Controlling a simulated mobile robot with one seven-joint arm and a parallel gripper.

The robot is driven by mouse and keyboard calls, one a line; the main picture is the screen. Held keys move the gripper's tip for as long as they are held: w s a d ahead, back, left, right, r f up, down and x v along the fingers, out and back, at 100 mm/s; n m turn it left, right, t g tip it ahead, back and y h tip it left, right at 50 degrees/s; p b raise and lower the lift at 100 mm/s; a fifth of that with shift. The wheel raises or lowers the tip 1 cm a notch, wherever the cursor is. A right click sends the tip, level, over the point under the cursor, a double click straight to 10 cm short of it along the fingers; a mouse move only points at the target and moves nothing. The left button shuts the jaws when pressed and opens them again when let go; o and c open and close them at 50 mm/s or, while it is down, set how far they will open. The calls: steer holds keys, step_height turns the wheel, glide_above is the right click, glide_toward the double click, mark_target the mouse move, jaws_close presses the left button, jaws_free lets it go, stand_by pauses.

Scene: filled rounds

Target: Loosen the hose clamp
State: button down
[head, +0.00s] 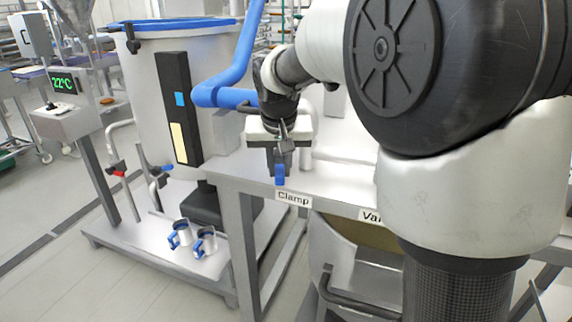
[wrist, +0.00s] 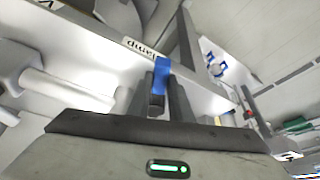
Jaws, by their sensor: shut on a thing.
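In the wrist view the blue lever (wrist: 163,66) stands between the dark fingertips. My gripper (head: 281,160) reaches down over the table corner and is shut on the blue lever; it also shows in the wrist view (wrist: 160,88). The fingers hide part of the lever and the rest of the clamp.
A large steel tank (head: 150,85) with a blue rim stands behind left, with a thick blue pipe (head: 225,90) beside it. Two steel jugs with blue handles (head: 206,242) stand on its low platform. A second label, partly hidden by my arm, begins "Va" (head: 371,216).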

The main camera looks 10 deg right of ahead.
steer(key=shift+a+m, duration=0.3)
stand_by(0.4)
steer(key=c, duration=1.9)
jaws_free()
steer(key=shift+o, duration=0.2)
steer(key=p+v, duration=0.1)
steer(key=v, duration=1.6)
steer(key=shift+a+r, duration=0.15)
steer(key=shift+r, duration=0.1)
